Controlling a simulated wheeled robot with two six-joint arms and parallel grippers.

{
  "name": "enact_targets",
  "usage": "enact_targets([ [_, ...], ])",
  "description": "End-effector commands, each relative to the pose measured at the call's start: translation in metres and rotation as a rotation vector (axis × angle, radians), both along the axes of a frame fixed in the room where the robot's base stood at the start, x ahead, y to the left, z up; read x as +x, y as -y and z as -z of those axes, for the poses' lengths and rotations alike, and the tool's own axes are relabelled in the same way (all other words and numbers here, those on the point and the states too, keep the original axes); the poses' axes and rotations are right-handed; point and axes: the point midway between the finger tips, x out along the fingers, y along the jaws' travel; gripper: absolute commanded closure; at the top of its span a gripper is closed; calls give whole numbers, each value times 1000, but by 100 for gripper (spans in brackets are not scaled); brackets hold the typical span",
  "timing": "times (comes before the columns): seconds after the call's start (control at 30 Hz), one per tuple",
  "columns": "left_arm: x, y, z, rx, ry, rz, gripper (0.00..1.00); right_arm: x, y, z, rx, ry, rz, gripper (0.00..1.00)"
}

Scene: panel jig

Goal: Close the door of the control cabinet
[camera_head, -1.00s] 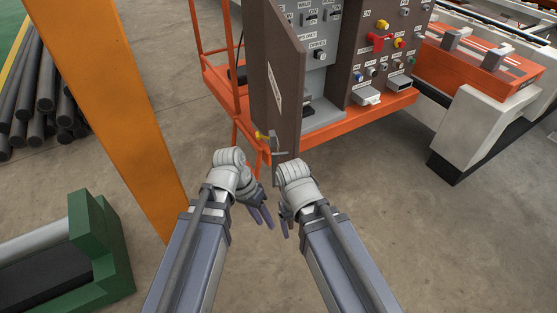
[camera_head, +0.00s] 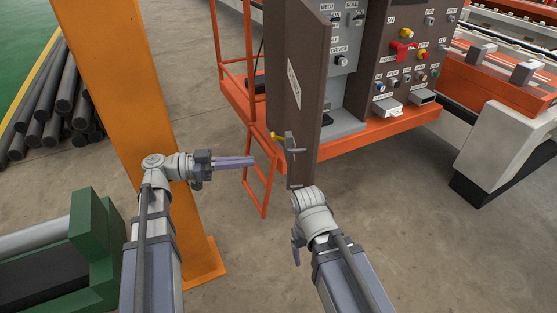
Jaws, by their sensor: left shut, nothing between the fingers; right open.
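The control cabinet (camera_head: 347,70) stands at the upper middle with its grey interior showing. Its brown door (camera_head: 305,80) stands open, swung out toward me, with a white label on its face. A grey handle (camera_head: 291,145) sits low on the door near its free edge, with a yellow part beside it. My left gripper (camera_head: 252,161) is shut and empty, pointing right, left of the handle and apart from it in the picture. My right gripper (camera_head: 297,250) is below the door's lower end, pointing down; its fingers are partly hidden by my wrist.
An orange post (camera_head: 140,90) stands left, close to my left arm. An orange platform with a rail frame (camera_head: 262,185) lies under and beside the cabinet. A panel with buttons and a red switch (camera_head: 404,50) is right of the opening. The floor below right is clear.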

Motion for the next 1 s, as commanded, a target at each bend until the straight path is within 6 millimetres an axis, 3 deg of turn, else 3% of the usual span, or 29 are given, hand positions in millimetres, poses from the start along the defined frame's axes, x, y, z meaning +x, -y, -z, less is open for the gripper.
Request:
enact_targets([
  [0.6,18,110,0,1,-3,4,100,0,0,0,0,0,0,20],
  [0.8,22,129,1,1,-3,3,100,0,0,0,0,0,0,20],
  [1.0,23,134,0,1,-3,2,100,0,0,0,0,0,0,20],
])
